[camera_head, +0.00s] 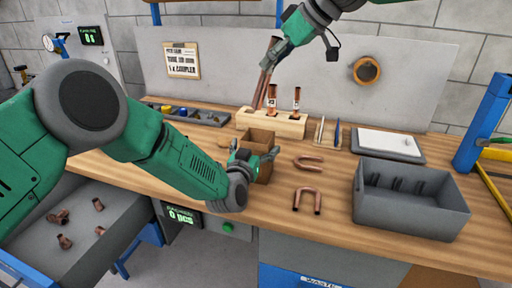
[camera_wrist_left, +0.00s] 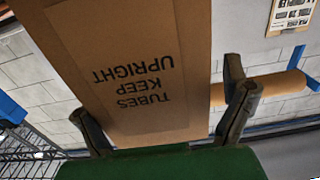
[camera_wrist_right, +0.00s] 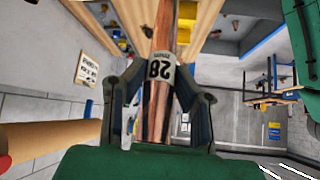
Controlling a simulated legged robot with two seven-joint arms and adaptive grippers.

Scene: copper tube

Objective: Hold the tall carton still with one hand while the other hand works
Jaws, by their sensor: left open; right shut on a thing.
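The tall brown carton (camera_head: 262,137) stands on the bench in front of the wooden tube rack (camera_head: 290,126). In the left wrist view the carton (camera_wrist_left: 140,70) fills the space between the fingers, its "TUBES KEEP UPRIGHT" print upside down. My left gripper (camera_head: 252,157) is open, with a finger on either side of the carton. My right gripper (camera_head: 272,58) is shut on a long copper tube (camera_head: 263,88), held tilted above the rack's left end. A number label (camera_wrist_right: 161,68) shows on it in the right wrist view. I cannot tell whether its lower end touches the rack.
Labelled copper tubes (camera_head: 297,97) stand in the rack. Two U-bent tubes (camera_head: 306,200) lie right of the carton. A grey bin (camera_head: 410,212) and a white-topped plate (camera_head: 388,143) are at the right. A drawer (camera_head: 85,240) with copper fittings is at lower left.

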